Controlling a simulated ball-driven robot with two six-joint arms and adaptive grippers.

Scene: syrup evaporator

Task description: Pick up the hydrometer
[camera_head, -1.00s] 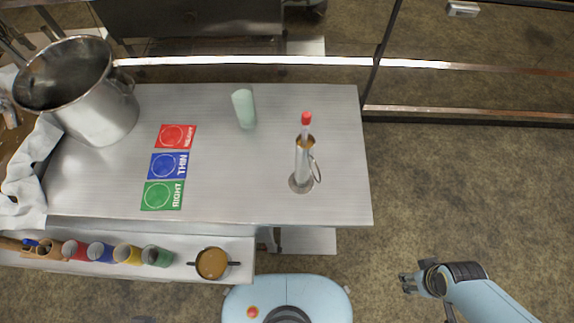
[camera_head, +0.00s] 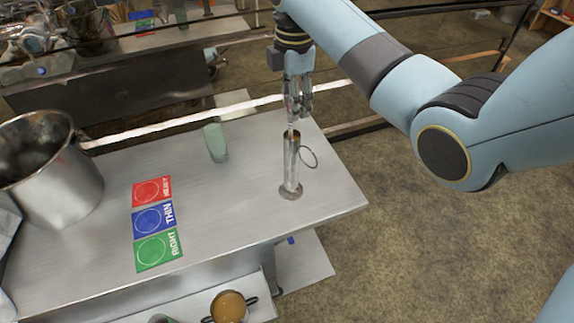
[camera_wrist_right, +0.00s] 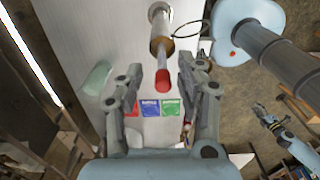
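The hydrometer stands upright in a metal cylinder (camera_head: 291,165) near the right end of the table. Its thin stem (camera_head: 290,125) rises from the cylinder's mouth, and its red tip (camera_wrist_right: 162,80) shows in the right wrist view. My right gripper (camera_head: 296,108) is above the cylinder, pointing down. In the right wrist view its fingers (camera_wrist_right: 162,72) are apart, one on each side of the red tip, with gaps visible. In the head view the gripper hides the tip. My left gripper (camera_wrist_right: 264,116) shows small at the right of the wrist view; its finger state is unclear.
The cylinder has a ring handle (camera_head: 308,157) on its right. The table between mats and cylinder is clear.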

